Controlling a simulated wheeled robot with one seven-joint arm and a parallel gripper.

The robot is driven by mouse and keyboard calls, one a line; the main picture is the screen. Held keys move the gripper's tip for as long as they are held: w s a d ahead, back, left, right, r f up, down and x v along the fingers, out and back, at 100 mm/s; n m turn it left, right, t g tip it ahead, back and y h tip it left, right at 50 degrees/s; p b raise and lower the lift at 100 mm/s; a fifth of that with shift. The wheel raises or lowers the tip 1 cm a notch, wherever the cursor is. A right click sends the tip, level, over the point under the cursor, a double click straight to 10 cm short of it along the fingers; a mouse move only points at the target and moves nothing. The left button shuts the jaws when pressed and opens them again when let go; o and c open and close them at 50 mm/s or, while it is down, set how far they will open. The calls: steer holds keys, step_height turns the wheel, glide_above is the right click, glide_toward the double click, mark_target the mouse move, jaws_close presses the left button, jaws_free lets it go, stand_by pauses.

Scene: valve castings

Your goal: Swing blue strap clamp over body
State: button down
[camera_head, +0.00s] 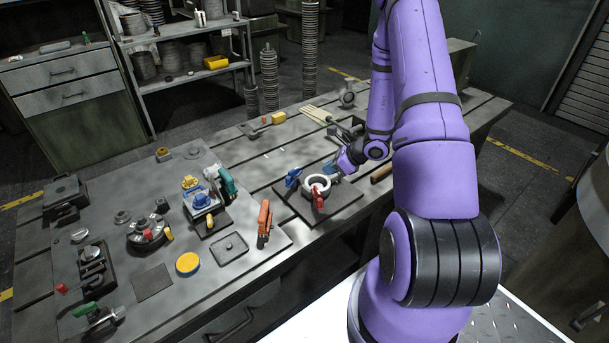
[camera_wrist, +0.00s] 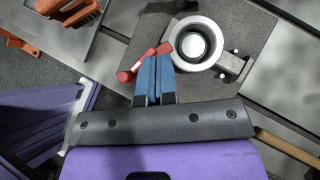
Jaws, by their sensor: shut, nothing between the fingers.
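The valve body (camera_head: 308,184) is a pale round ring with a dark bore on a dark fixture plate (camera_head: 344,204); it also shows in the wrist view (camera_wrist: 211,33). The blue strap clamp (camera_head: 292,178) stands at the ring's left side in the head view, apparently off the bore. In the wrist view that side is at the top edge and mostly cut off. A red clamp (camera_head: 317,197) is at the ring's front, and shows in the wrist view (camera_wrist: 132,73). My gripper (camera_head: 333,169) is shut and empty, its blue fingers (camera_wrist: 156,66) beside the red clamp and ring; contact is unclear.
A fixture with blue and yellow parts (camera_head: 200,200) and a yellow disc (camera_head: 188,263) are on the left table. A brown handle (camera_head: 381,173) lies right of the plate.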

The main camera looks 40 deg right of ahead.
steer(key=x, duration=0.9)
steer(key=shift+w+a+f, duration=0.15)
steer(key=shift+f, duration=0.1)
steer(key=shift+w+a, duration=0.75)
steer(key=shift+w, duration=0.25)
steer(key=shift+w+a, duration=0.45)
steer(key=shift+w, duration=0.3)
